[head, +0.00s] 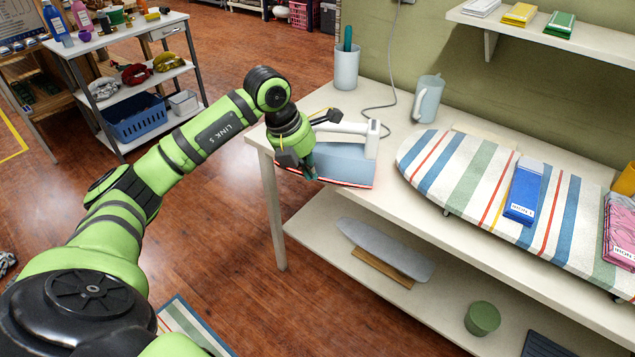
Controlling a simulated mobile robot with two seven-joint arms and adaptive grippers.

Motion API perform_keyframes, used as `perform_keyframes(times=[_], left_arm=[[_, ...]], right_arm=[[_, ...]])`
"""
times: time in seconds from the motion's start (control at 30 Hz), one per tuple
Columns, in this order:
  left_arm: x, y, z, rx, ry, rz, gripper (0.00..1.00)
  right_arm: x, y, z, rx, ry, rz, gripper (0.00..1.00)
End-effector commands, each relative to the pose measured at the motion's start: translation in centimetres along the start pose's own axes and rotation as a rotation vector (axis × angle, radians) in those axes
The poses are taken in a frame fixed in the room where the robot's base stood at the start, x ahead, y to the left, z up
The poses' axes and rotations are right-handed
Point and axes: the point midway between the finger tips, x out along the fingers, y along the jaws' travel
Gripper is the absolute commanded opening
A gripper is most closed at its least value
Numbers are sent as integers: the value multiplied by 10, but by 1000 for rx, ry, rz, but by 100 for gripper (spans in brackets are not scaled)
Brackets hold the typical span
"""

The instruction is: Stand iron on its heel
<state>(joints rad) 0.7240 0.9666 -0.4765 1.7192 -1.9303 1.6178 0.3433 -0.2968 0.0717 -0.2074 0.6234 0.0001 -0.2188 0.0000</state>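The iron (345,160) has a pale blue body and a white handle. It appears to lie flat, sole down, on the left end of the cream table (400,110), near the front edge. A red line runs along its lower edge. My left gripper (309,152) is at the iron's left end, beside the front of the handle. Its dark finger parts lie on either side of that end, partly overlapping the iron. I cannot tell whether they touch or grip it. My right gripper is not in view.
A striped ironing board (480,181) with a blue packet (524,190) fills the table's right side. A pale jug (428,98) and a cup (346,67) stand behind the iron. A grey cord (385,95) runs up the wall. A lower shelf (320,238) lies below.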

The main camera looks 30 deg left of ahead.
Motion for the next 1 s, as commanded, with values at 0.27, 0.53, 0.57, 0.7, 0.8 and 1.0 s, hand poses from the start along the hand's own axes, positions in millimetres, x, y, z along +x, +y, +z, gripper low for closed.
perform_keyframes(times=[0.27,0.53,0.57,0.7,0.8,1.0], left_arm=[[-14,30,-2,13,2,166,0],[38,37,-2,12,4,159,0],[45,38,-3,11,4,159,0],[75,42,-3,11,4,159,0],[76,43,15,11,-5,158,0],[83,44,31,12,-2,160,0]], right_arm=[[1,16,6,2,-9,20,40],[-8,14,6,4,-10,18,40],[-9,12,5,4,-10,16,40],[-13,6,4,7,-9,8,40],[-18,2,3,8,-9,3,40],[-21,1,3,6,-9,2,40]])
